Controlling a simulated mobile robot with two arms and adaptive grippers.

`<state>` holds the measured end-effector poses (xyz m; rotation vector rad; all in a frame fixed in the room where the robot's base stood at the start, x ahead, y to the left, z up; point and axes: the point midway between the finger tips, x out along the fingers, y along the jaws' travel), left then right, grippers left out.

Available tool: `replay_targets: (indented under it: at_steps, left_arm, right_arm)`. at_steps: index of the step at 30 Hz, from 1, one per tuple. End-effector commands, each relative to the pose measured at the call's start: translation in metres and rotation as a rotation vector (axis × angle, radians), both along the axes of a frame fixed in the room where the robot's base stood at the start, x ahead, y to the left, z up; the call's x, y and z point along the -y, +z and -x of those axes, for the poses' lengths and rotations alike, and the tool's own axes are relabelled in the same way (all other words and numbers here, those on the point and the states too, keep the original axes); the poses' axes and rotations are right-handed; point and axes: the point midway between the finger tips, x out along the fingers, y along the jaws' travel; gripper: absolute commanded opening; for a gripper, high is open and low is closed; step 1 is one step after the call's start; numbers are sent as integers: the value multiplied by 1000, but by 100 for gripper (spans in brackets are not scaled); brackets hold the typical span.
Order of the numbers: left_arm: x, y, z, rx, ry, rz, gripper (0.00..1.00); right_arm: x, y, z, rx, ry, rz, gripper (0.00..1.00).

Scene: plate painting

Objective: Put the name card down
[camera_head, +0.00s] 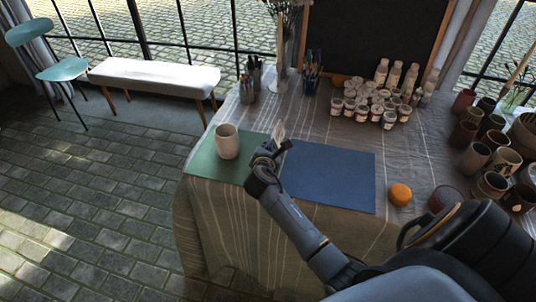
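A small whitish name card (279,131) stands upright at the tip of my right gripper (274,147). The gripper appears shut on its lower part; the fingers are small and partly hide it. The gripper is over the gap between the green mat (203,166) and the blue mat (335,182), near the table's left part. A pale mug (227,142) stands on the green mat, just left of the gripper. My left gripper is not in view.
The blue mat is bare. Several paint jars (375,108) and white bottles (393,75) stand behind it. An orange round thing (400,194) sits to its right, with brown pots (474,158) farther right. Brush holders (310,82) and a dark board (375,38) are at the back.

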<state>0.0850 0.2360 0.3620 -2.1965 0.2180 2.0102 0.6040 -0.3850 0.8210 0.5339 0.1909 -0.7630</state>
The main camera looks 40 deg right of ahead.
Motion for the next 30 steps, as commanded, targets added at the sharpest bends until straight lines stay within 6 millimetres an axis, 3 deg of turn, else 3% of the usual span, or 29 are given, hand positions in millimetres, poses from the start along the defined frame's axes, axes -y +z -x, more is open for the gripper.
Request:
replay_targets:
  at_steps: [12,24,27,30]
  left_arm:
    - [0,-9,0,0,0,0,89]
    - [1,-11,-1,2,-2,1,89]
    - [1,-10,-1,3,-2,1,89]
    - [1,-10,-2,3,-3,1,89]
  right_arm:
    - [6,-43,-9,-1,2,-1,0]
    - [6,-47,-9,-1,3,1,0]
    - [6,-46,-9,0,2,0,15]
    - [6,-46,-9,-1,2,0,15]
